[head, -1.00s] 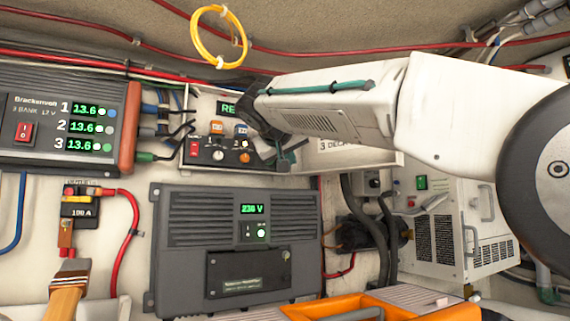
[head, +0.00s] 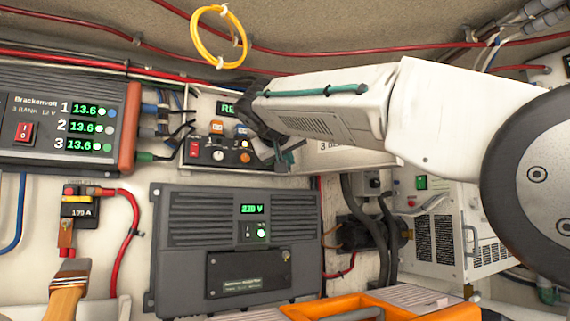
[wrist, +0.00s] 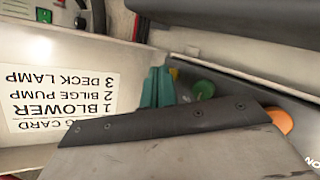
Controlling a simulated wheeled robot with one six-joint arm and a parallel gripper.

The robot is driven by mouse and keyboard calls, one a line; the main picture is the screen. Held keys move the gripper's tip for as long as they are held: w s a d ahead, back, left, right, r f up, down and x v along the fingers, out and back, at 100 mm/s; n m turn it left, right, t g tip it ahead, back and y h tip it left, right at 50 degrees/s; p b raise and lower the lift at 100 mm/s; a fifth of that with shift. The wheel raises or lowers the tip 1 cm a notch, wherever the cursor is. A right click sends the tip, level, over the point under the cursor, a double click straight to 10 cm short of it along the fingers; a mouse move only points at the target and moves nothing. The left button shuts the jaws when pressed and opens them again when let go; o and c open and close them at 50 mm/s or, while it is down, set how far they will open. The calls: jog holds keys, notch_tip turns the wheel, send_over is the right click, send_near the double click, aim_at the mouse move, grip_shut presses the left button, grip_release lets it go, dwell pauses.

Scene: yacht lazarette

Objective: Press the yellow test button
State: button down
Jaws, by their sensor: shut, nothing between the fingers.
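A small dark switch panel (head: 222,164) is fixed in a pale recess in the head view. It carries a red switch, a white knob and small orange and yellowish round parts. In the wrist view, a small yellow button (wrist: 174,73) shows partly beside a green button (wrist: 203,90), with an orange knob (wrist: 279,120) farther right. My gripper (head: 284,160) is shut and empty at the panel's right end. Its teal fingers (wrist: 158,88) stand just left of the yellow button and partly hide it. I cannot tell whether they touch it.
A white label card (wrist: 62,100) is left of the fingers. A grey inverter (head: 236,285) lies below the panel, and a charger box (head: 50,148) is to the left. A yellow cable coil (head: 196,40) hangs above. An orange case (head: 400,311) is below right.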

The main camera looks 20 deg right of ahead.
jog(key=shift+w, duration=0.35)
dwell(0.4)
jog(key=shift+s, duration=0.15)
jog(key=shift+s+d, duration=0.1)
jog(key=shift+s, duration=0.5)
jog(key=s, duration=0.2)
jog(key=s+d, duration=0.1)
jog(key=s, duration=0.2)
dwell(0.4)
dwell(0.8)
